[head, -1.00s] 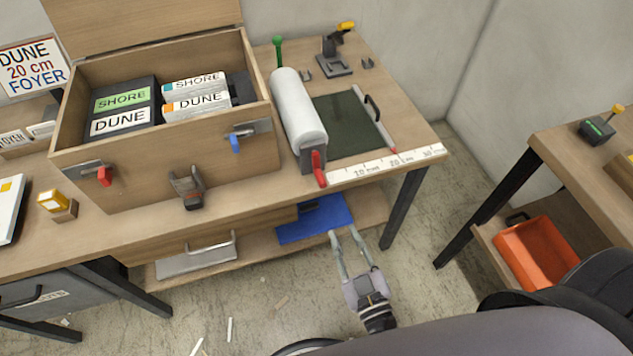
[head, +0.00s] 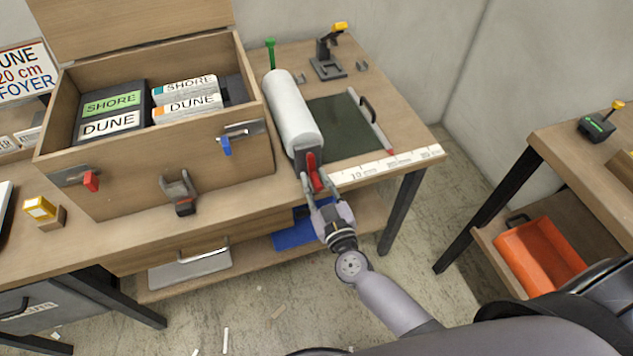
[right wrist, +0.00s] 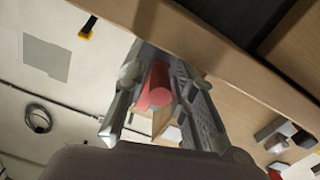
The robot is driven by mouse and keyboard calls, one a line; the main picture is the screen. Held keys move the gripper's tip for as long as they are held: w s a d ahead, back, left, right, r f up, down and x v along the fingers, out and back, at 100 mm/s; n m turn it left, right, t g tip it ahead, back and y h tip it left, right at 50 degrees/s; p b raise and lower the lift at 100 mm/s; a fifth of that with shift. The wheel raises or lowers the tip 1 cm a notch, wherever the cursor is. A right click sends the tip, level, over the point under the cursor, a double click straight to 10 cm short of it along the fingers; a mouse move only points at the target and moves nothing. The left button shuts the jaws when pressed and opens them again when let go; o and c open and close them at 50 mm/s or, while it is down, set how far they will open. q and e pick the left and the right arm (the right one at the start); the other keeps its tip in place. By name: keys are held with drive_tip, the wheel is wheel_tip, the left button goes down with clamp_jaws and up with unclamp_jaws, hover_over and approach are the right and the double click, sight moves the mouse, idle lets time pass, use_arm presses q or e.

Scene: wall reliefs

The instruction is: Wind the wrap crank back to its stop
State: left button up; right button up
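The wrap crank has a red handle (head: 315,172) at the near end of the white wrap roll (head: 293,110), by the table's front edge. My right gripper (head: 314,183) is at the handle, its two fingers apart on either side of it. In the right wrist view the red handle (right wrist: 156,92) lies between the fingers (right wrist: 160,95); a gap shows beside it, and firm contact is not visible. The crank's stop cannot be made out. My left gripper is not in view.
A wooden box (head: 150,165) with labelled cases stands left of the roll. A dark green mat (head: 345,125) and a white ruler strip (head: 385,165) lie to its right. A blue tray (head: 290,240) sits on the shelf below.

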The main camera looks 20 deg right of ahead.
clamp_jaws()
idle(0.3)
drive_tip(key=shift+a+m, duration=0.25)
drive_tip(key=shift+m, duration=0.15)
idle(0.7)
